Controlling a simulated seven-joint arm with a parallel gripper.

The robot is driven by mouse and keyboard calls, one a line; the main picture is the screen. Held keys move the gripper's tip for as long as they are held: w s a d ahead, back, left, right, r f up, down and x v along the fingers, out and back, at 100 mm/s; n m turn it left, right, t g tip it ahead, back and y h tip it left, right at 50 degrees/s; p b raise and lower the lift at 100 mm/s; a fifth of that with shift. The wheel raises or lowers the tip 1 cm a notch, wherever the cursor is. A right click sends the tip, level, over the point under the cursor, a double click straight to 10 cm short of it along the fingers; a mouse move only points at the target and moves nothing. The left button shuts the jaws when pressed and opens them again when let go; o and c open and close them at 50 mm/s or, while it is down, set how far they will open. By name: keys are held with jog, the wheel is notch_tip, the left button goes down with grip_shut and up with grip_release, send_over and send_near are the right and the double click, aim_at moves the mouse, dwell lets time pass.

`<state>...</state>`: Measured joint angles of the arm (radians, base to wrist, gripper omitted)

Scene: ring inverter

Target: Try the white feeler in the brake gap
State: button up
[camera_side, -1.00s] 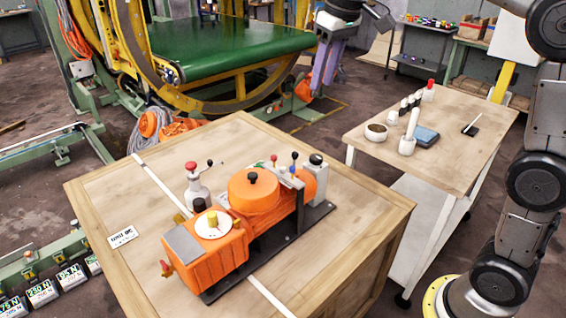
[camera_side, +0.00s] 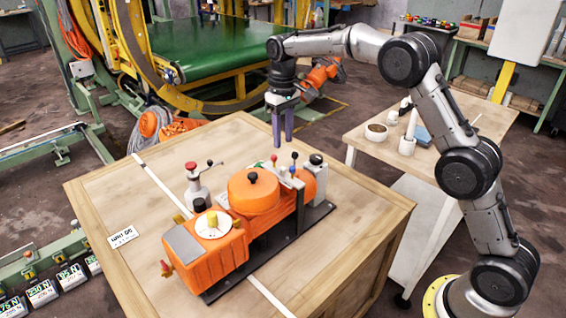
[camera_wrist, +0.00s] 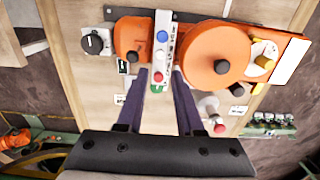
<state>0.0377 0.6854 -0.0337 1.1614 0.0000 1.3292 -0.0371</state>
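The orange brake machine (camera_side: 252,205) sits on a dark base plate on the wooden crate top. A narrow pale holder (camera_wrist: 162,60) crosses it in the wrist view, with a blue knob (camera_wrist: 162,36), a pale knob (camera_wrist: 160,56) and a red knob (camera_wrist: 158,76) in a row. I take the pale knob as the white feeler's, but cannot be sure. My gripper (camera_side: 282,143) is open and empty above the machine's far side, fingers pointing down. In the wrist view its purple fingers (camera_wrist: 159,84) stand either side of the holder's near end. The brake gap cannot be made out.
A red-topped lever post (camera_side: 194,185) and a black-topped grey post (camera_side: 316,168) stand close to the machine. A side table (camera_side: 365,150) with a bowl and a white cup stands right.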

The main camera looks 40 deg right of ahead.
aim_at(283, 168)
notch_tip(283, 168, down, 9)
jog(key=shift+r, duration=0.15)
jog(key=shift+c, duration=0.3)
grip_shut()
dwell(1.2)
